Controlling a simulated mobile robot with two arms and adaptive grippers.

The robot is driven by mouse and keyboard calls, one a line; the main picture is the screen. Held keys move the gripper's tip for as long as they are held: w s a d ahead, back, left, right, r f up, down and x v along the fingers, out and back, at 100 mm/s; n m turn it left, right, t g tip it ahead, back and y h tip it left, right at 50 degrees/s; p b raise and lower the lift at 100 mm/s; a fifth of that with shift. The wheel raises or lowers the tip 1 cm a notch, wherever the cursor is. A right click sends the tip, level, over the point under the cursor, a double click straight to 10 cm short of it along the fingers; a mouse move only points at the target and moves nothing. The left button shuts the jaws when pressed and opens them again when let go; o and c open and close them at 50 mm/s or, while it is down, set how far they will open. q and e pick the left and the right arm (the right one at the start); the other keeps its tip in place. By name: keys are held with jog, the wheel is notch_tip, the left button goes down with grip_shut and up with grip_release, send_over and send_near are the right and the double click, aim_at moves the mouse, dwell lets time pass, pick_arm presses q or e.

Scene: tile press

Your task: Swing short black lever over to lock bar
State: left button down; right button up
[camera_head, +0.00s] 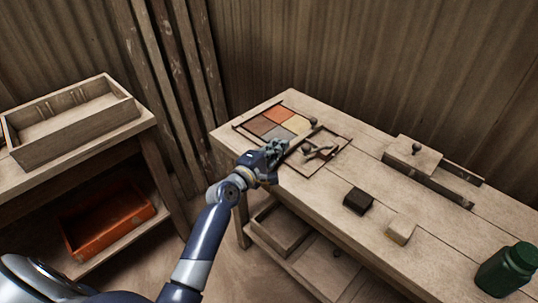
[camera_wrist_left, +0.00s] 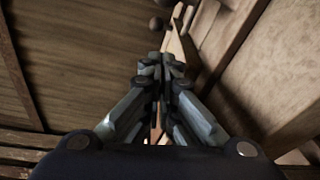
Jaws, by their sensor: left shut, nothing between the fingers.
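The tile press lies on the workbench, with a square of orange, tan, brown and grey tiles (camera_head: 272,122) in its frame. A dark round knob (camera_head: 313,120) stands at the end of what looks like its bar. A second frame (camera_head: 342,143) lies open to the right, with small dark and tan parts inside it. I cannot clearly pick out the short black lever. My left gripper (camera_head: 276,147) is shut and empty at the press's near edge, hiding part of it. In the left wrist view, its closed fingers (camera_wrist_left: 166,62) point toward a pale strip (camera_wrist_left: 182,42) and a dark knob (camera_wrist_left: 156,24).
A dark block (camera_head: 358,200) and a pale block (camera_head: 400,229) lie to the right on the workbench (camera_head: 310,205). Further right are a wooden block with a knob (camera_head: 413,155) and a green jar (camera_head: 507,268). A side table at left holds a wooden tray (camera_head: 75,135).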

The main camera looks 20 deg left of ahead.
pick_arm(q)
jog(key=shift+w+d, duration=0.2)
jog(key=shift+w, duration=0.8)
jog(key=d, duration=0.1)
jog(key=p, duration=0.1)
jog(key=s+d, duration=0.1)
jog(key=shift+s+d+r, duration=0.1)
jog(key=shift+d+r, duration=0.25)
jog(key=shift+r, duration=0.05)
jog(key=shift+s+d+p, duration=0.3)
jog(key=shift+d+p, duration=0.05)
jog(key=shift+w, duration=0.1)
